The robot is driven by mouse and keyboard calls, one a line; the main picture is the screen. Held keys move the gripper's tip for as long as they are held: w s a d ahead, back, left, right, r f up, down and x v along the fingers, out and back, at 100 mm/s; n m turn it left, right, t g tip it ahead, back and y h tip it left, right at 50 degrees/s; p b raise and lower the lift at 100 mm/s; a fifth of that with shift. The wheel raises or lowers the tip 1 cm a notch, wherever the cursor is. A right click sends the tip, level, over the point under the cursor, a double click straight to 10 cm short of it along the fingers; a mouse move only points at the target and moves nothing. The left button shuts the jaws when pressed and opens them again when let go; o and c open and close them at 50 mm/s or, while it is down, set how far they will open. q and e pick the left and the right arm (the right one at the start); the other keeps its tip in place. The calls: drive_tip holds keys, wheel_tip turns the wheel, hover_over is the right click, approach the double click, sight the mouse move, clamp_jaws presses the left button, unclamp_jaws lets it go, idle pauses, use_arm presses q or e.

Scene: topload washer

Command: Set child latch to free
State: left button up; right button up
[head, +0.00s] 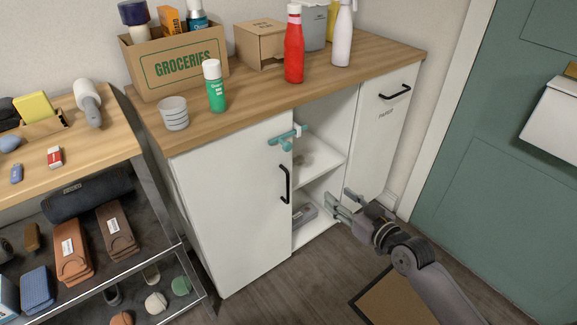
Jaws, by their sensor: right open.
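The teal child latch (287,138) sits near the top free edge of the white cabinet door (225,205), above the door's black handle (284,184). A part of it reaches right, past the door edge, in front of the open shelf space. Whether it is locked or free I cannot tell. My right gripper (338,203) is open and empty. It is in front of the cabinet's lower right part, below and to the right of the latch, and apart from it. My left gripper is not in view.
The wooden countertop (215,117) above holds a groceries box (180,65), a green bottle (214,88), a red bottle (294,48) and a white cup (173,113). A shelf rack (160,205) stands close on the left. The floor in front is mostly clear, with a mat (385,305).

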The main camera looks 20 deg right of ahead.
drive_tip(key=s+a+r+n+t+y+b, duration=0.1)
drive_tip(key=a+r+n+t+y+b, duration=0.2)
drive_tip(key=r, duration=0.5)
drive_tip(key=m+g, duration=0.1)
approach(289, 147)
drive_tip(key=x, duration=0.4)
drive_tip(key=shift+w+a+r, duration=0.15)
drive_tip(key=shift+w+r, duration=0.05)
drive_tip(key=shift+w, duration=0.15)
drive_tip(key=x, duration=0.4)
drive_tip(key=shift+w+f, duration=0.15)
drive_tip(key=shift+f, duration=0.05)
drive_tip(key=shift+b+x, duration=0.35)
drive_tip(key=shift+x, duration=0.45)
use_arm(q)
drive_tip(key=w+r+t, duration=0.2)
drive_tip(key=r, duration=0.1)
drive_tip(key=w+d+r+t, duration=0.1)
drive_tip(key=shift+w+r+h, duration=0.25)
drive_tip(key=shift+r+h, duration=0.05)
use_arm(e)
clamp_jaws()
